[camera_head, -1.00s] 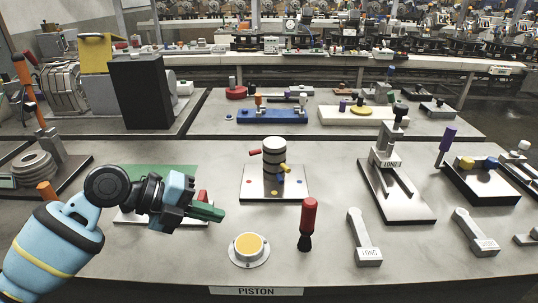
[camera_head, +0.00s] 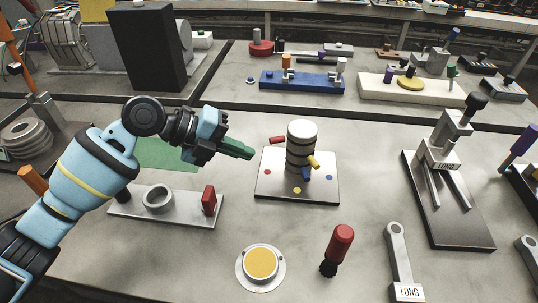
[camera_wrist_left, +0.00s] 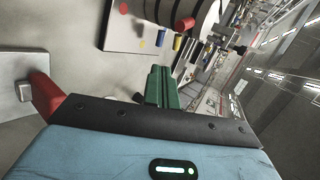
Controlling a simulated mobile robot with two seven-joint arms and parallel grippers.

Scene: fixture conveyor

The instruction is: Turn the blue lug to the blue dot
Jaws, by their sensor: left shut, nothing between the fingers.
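The black-and-white banded post (camera_head: 301,145) stands upright on a pale square plate (camera_head: 262,187). The blue lug (camera_head: 306,172) sticks out low on its front, just under the yellow lug (camera_head: 314,161). The red lug (camera_head: 278,139) points left, higher up. The plate carries a red dot (camera_head: 268,172), a yellow dot (camera_head: 297,190) and a blue dot (camera_head: 329,177). The blue lug points between the yellow and blue dots. My left gripper (camera_head: 248,153), with green fingers, is shut and empty, left of the post and apart from the lugs. My right gripper is out of view.
A grey bracket with a ring (camera_head: 158,198) and red block (camera_head: 209,200) lies below my left arm. The LONG clamp (camera_head: 441,152) is to the right. Table between is clear.

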